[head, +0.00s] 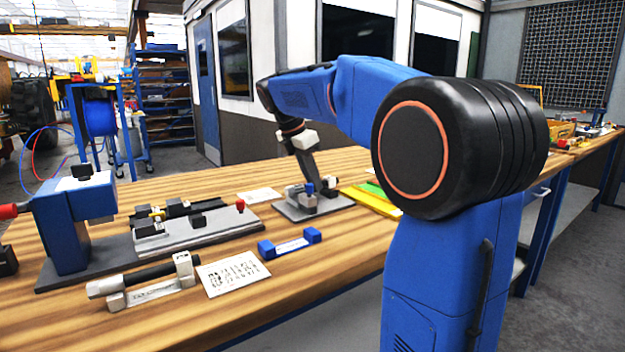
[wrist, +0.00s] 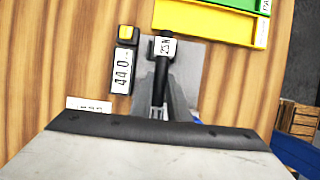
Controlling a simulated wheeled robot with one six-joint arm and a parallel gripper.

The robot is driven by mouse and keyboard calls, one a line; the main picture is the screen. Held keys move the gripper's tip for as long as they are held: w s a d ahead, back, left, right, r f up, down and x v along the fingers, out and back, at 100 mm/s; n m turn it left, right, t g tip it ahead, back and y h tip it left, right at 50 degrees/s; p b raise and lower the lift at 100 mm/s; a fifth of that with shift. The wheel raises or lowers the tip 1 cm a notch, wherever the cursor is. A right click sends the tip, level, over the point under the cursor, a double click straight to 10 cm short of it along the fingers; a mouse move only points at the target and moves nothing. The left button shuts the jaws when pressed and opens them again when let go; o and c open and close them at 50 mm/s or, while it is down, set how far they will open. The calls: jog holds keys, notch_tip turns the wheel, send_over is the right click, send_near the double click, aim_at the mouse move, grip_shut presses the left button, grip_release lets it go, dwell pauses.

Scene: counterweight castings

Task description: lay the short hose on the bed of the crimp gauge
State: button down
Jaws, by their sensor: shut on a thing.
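My gripper (head: 311,178) points down over the crimp gauge, a small fixture on a grey base plate (head: 330,207) with metal blocks and a blue knob. In the wrist view, a short black rod-like piece, apparently the short hose (wrist: 159,88), lies in line with the jaws over the grey plate (wrist: 191,57). My gripper is shut on this piece, but the grip itself is mostly hidden. Whether the hose touches the bed cannot be told. A readout marked 44.0 (wrist: 122,76) stands left of it.
A longer black hose (head: 150,274) rests on a metal cradle at the front left. A blue press (head: 62,225) stands behind it. A blue-ended bar (head: 290,244) and a printed card (head: 232,273) lie between. Yellow and green trays (head: 371,201) are right of the gauge.

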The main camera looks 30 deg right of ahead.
jog(key=shift+f, duration=0.6)
dwell(0.3)
jog(key=c, duration=1.6)
grip_release()
jog(key=shift+r, duration=3.45)
